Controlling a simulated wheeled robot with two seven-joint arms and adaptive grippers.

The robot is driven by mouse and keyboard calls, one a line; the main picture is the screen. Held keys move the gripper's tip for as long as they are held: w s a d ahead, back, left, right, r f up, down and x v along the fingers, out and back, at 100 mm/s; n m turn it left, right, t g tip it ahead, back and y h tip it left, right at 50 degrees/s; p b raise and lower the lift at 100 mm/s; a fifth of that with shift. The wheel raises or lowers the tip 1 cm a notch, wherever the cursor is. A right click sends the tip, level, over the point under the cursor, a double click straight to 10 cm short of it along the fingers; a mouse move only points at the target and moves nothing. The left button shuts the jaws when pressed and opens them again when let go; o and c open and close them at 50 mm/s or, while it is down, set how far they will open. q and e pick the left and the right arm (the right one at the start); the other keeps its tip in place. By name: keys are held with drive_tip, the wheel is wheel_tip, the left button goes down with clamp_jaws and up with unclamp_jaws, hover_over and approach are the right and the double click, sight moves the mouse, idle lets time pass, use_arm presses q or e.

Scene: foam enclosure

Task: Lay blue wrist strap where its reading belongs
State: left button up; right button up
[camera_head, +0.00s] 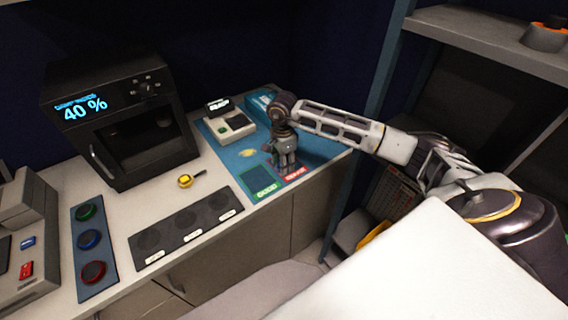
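I cannot surely make out a blue wrist strap. A round blue piece (88,239) lies between a green and a red one on a dark blue panel at the left; I cannot tell if it is the strap. A white tester (232,127) with a small lit display, too small to read, stands on the blue mat (226,157). A green zone (260,184) and a red zone (292,172) with small labels lie at the mat's front. My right gripper (287,161) points down over the mat by the red zone; its fingertips and any held thing are unclear. My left gripper is out of view.
A black oven-like box (135,135) showing 40 % stands at the back left. A dark plate (187,226) with several labelled round spots lies at the counter front. A small yellow piece with a dark handle (186,181) lies behind it. A shelf (490,45) stands at right.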

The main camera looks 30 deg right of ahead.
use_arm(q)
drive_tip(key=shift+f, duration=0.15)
use_arm(e)
drive_tip(key=o, duration=0.9)
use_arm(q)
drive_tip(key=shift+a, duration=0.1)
use_arm(e)
drive_tip(key=shift+f, duration=0.1)
drive_tip(key=shift+r+p, duration=0.35)
drive_tip(key=shift+r, duration=0.4)
use_arm(q)
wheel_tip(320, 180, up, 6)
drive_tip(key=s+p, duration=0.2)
drive_tip(key=p, duration=0.2)
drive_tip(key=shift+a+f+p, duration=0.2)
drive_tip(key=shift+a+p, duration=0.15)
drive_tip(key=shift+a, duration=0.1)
use_arm(e)
drive_tip(key=shift+r, duration=5.45)
